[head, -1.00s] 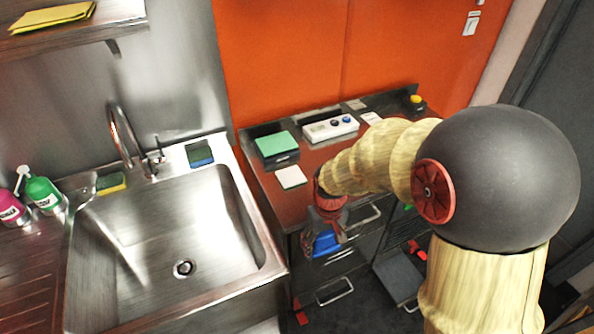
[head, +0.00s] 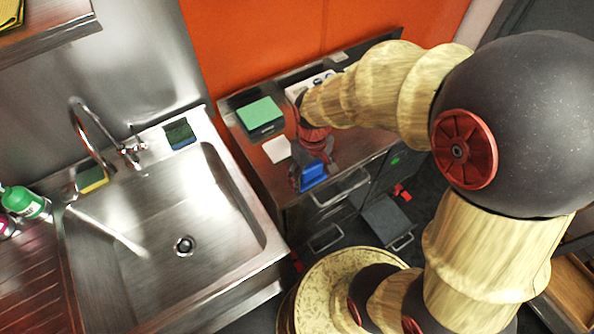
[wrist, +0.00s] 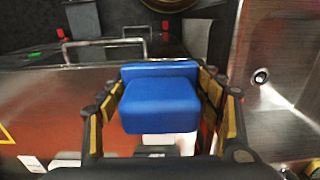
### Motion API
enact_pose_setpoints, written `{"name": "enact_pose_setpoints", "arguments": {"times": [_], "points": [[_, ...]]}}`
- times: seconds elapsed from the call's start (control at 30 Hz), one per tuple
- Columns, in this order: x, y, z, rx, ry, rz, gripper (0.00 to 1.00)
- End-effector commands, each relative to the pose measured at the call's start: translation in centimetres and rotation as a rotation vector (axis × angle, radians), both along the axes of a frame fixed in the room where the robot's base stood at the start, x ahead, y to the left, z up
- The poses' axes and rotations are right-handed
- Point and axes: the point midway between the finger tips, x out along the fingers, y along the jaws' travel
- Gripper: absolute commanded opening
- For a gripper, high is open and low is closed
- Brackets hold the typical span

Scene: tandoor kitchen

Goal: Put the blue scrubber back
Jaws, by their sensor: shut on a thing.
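The blue scrubber (head: 313,176) is between the fingers of my gripper (head: 308,168), which is shut on it, at the front edge of the drawer cabinet (head: 342,160) beside the sink. In the wrist view, the scrubber (wrist: 160,105) is a plain blue block with a wider flange, with a finger of my gripper (wrist: 162,88) on each side. In the head view, my gripper partly hides the scrubber. I cannot tell its height above the cabinet top.
A green pad (head: 262,113) on a dark holder and a white square (head: 277,149) lie on the cabinet. A white box (head: 318,80) is partly hidden by my arm. The sink (head: 160,215) has a blue-green sponge (head: 181,135) and a yellow-green sponge (head: 92,180) on its rim.

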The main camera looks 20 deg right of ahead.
Motion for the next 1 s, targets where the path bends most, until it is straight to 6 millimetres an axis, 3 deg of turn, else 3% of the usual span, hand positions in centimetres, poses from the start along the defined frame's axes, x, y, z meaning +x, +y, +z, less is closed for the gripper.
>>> {"name": "enact_pose_setpoints", "arguments": {"times": [0.17,0.4,0.73,0.9,1.0], "points": [[3.8,0.1,-2.0,0.0,0.002,0.0,0.29],[6.9,0.3,-5.9,0.0,0.001,0.0,0.29],[8.6,0.3,-7.8,0.0,0.0,0.0,0.29],[8.5,0.3,-10.3,0.0,0.001,0.0,0.29],[8.5,0.3,-10.6,0.0,-0.001,0.0,0.29]]}}
